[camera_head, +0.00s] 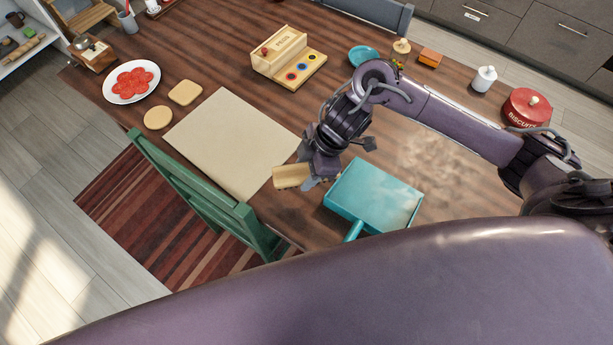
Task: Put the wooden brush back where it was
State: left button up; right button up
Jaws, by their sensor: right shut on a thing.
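The wooden brush (290,177) is a pale tan block at the right edge of the beige mat, near the front of the table. My right gripper (318,178) is at the right end of the brush and is shut on it. Its fingers are partly hidden by the wrist, and I cannot tell whether the brush touches the table. A teal dustpan (372,196) lies just right of the gripper, its handle toward the front edge. My left gripper is not in view.
A beige mat (232,140) covers the table's middle left. A pale powdery patch (436,162) lies right of the dustpan. A wooden box with coloured circles (289,60) stands behind. A green chair (205,195) is at the front edge. A biscuit tin (526,108) is at right.

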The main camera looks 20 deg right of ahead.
notch_tip(320, 180, down, 3)
jog(key=shift+r, duration=0.1)
jog(key=shift+f, duration=0.55)
pick_arm(q)
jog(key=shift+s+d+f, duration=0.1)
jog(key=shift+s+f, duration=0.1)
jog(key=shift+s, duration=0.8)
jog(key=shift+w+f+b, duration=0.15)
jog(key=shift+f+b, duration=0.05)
jog(key=shift+b, duration=0.1)
pick_arm(e)
jog(key=shift+f, duration=0.55)
jog(key=o, duration=0.9)
